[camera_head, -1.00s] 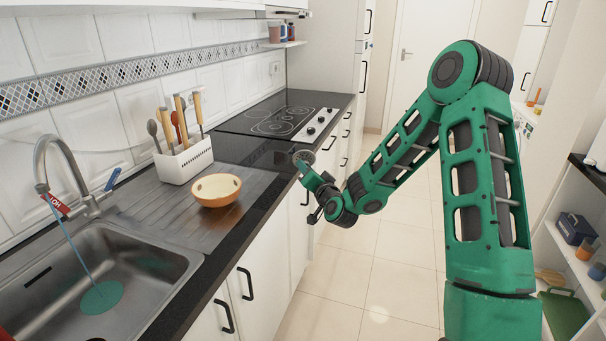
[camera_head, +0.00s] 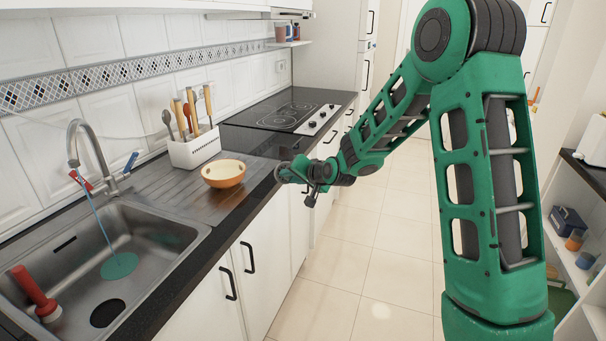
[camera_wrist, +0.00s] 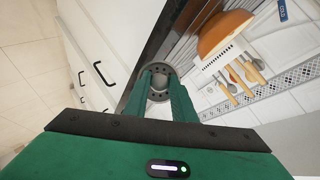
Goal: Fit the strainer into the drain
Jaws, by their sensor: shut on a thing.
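My gripper (camera_head: 288,173) is beside the counter's front edge, right of the bowl. In the wrist view my gripper (camera_wrist: 158,92) is shut on the round metal strainer (camera_wrist: 155,71), a dark perforated rim with a lighter centre. In the head view the strainer is small and hard to make out. The drain (camera_head: 107,313) is a dark round opening in the bottom of the steel sink (camera_head: 60,285), well to the left of my gripper and nearer the camera.
A tap (camera_head: 88,135) with a thin blue stream stands behind the sink; a teal round patch (camera_head: 119,266) lies below it. A red-handled thing (camera_head: 35,292) stands in the sink, left of the drain. An orange bowl (camera_head: 224,178) and utensil holder (camera_head: 193,150) stand on the drainboard.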

